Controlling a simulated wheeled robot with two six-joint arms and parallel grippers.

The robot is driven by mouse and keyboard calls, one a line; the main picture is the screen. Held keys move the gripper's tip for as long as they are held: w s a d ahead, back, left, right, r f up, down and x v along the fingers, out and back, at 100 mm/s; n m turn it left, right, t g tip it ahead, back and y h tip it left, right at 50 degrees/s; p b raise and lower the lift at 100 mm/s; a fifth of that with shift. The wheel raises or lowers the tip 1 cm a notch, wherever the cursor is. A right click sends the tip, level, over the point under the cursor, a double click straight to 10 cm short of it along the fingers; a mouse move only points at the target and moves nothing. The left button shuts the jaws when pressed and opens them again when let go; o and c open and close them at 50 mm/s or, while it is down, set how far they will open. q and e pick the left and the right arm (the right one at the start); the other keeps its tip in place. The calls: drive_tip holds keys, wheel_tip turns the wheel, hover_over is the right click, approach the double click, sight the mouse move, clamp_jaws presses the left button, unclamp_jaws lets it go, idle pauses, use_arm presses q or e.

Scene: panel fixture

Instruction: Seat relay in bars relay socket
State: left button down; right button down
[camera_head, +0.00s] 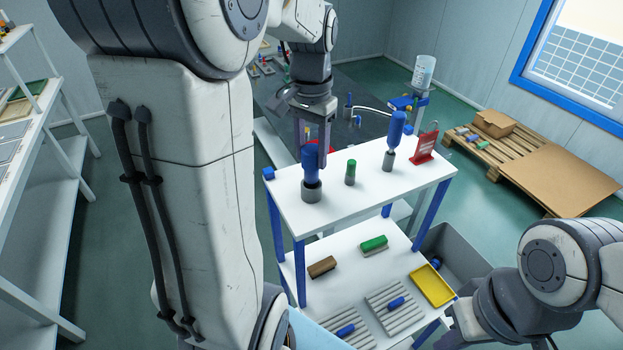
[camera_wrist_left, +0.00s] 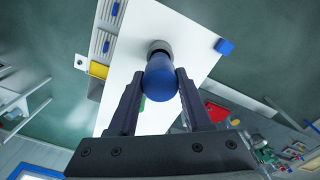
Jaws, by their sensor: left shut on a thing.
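My left gripper (camera_head: 311,142) reaches down over the white cart top and is shut on a blue rounded handle (camera_head: 309,158). The handle stands upright in a dark grey round holder (camera_head: 311,191). In the left wrist view, the gripper (camera_wrist_left: 159,74) has one finger on each side of the blue handle (camera_wrist_left: 160,84), with the grey holder (camera_wrist_left: 159,46) beyond it. I cannot make out a relay or a relay socket for certain. My right arm shows at the lower right of the head view, but its gripper is out of view.
On the cart top (camera_head: 345,206) stand a small green-topped piece (camera_head: 350,172), another blue handle (camera_head: 396,130) and a red stand (camera_head: 425,147). The lower shelf holds brown (camera_head: 322,266) and green (camera_head: 374,244) blocks, ribbed panels and a yellow tray (camera_head: 432,285). A dark table stands behind.

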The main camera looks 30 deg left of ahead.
sight(312, 150)
use_arm(q)
drive_tip(key=shift+r, duration=0.15)
wheel_tip(312, 150, up, 5)
drive_tip(key=p, duration=0.4)
drive_tip(key=shift+p, duration=0.35)
drive_tip(key=c, duration=1.3)
unclamp_jaws()
clamp_jaws()
